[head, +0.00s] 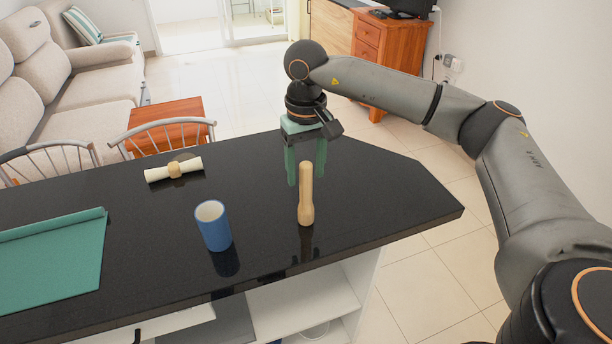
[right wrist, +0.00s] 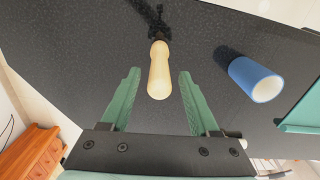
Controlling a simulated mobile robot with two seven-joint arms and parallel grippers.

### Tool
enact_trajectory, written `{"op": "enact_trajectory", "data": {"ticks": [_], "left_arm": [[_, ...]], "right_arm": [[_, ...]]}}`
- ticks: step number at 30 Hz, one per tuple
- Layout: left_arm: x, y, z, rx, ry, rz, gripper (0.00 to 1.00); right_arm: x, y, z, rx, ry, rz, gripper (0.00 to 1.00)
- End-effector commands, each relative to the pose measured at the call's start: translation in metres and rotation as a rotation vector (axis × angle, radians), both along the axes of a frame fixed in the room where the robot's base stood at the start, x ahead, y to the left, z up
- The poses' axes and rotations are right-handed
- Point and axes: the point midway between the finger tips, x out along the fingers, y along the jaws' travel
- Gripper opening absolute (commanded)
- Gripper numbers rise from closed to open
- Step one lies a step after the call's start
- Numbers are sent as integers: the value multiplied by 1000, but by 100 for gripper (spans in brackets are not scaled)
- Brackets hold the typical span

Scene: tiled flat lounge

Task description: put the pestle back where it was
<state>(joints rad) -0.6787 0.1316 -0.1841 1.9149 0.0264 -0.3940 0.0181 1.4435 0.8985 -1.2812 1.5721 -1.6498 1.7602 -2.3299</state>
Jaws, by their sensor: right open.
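The pestle (head: 306,195) is a pale wooden rod standing upright on the dark glossy counter (head: 370,195), right of the blue cup. My right gripper (head: 307,176) has green fingers pointing down just behind the pestle in the head view. It is open and empty. In the right wrist view the pestle (right wrist: 159,72) shows in the gap between the spread fingers (right wrist: 158,76), with dark room on both sides. I cannot tell how deep it is between them; no contact shows. My left gripper is not in view.
A blue cup (head: 213,228) stands left of the pestle. A cream roll with a tan band (head: 174,170) lies farther back. A teal mat (head: 50,262) covers the left of the counter. Chairs (head: 170,125) stand behind it. The counter's right end is bare.

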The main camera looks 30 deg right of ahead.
Motion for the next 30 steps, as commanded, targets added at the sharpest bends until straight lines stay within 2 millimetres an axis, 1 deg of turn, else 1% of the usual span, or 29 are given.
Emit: {"op": "enact_trajectory", "data": {"ticks": [1, 6, 12, 15, 18, 30], "left_arm": [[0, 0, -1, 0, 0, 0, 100], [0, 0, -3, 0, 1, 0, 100], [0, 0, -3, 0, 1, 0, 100], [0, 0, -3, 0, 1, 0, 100], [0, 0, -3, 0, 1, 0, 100], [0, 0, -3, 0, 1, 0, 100]], "right_arm": [[1, 1, 11, 1, -5, 1, 62], [1, 0, 50, 1, -5, 0, 62], [1, 0, 85, 1, -2, 1, 62], [1, 0, 94, 1, -1, 1, 62], [0, 0, 99, -1, 0, 1, 62], [0, 0, 100, -1, 0, 0, 62]]}}
